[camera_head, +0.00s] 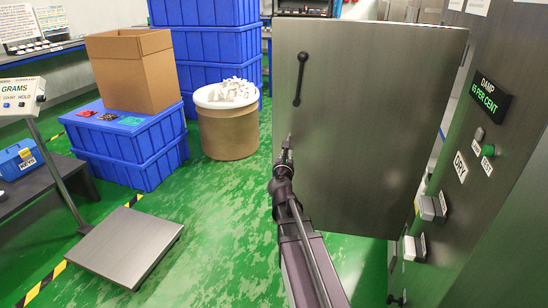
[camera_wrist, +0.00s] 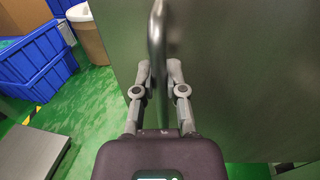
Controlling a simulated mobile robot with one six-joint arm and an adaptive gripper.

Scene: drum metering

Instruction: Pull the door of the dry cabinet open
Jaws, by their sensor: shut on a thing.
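The dry cabinet's door (camera_head: 370,130) is a large grey steel panel standing at an angle to the labelled steel front (camera_head: 487,145) at the right, with a gap between them. A dark upright handle (camera_head: 300,78) shows near its left edge. My gripper (camera_head: 288,145) is at the door's left side, lower than that handle in the head view. In the wrist view a grey upright bar (camera_wrist: 157,35) runs between the fingers of my gripper (camera_wrist: 158,72), which are shut on it. I cannot tell whether it is that same dark handle. The door (camera_wrist: 245,75) fills the right side there.
A display (camera_head: 485,92) reads DAMP 65 PER CENT. A drum (camera_head: 228,133) with white pieces on top, blue crates (camera_head: 135,160) and a floor scale (camera_head: 127,245) stand left. Green floor (camera_head: 225,210) is clear between scale and door.

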